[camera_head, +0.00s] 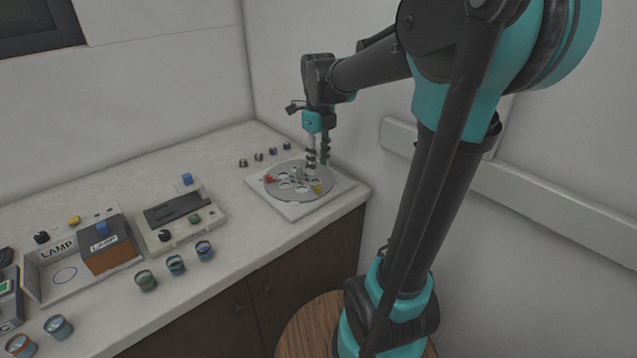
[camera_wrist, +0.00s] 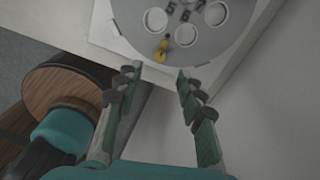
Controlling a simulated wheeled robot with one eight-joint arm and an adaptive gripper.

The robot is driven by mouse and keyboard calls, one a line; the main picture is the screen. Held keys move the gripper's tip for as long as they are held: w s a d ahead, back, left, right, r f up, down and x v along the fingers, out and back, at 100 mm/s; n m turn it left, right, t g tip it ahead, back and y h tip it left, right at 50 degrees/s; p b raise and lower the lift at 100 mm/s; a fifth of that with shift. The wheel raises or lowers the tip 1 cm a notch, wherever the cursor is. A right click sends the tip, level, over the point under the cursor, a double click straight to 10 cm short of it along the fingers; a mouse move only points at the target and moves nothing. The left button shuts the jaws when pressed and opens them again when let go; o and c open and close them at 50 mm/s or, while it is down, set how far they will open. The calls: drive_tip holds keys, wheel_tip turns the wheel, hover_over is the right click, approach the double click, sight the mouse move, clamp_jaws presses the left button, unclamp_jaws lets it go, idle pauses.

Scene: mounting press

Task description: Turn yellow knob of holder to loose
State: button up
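The holder (camera_head: 284,191) is a round grey disc with several round holes, set on a white square base at the right end of the counter. Its yellow knob (camera_head: 318,188) sits near the disc's front right edge. In the wrist view the yellow knob (camera_wrist: 161,52) shows at the disc's near rim, beyond the fingertips and slightly left of the gap between them. My gripper (camera_head: 317,162) is above the disc, pointing down. In the wrist view its two fingers (camera_wrist: 156,75) are spread apart with nothing between them. They appear apart from the knob.
A red knob (camera_head: 268,179) sits on the disc's left side. Several small dark pieces (camera_head: 258,156) stand behind the holder. A grey device (camera_head: 180,220), a LAMP unit (camera_head: 85,255) and several jars (camera_head: 176,265) stand to the left. The wall is close on the right.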

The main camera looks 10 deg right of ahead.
sight(319, 186)
wheel_tip(319, 186, down, 8)
drive_tip(key=shift+r, duration=0.2)
drive_tip(key=shift+c, duration=0.3)
clamp_jaws()
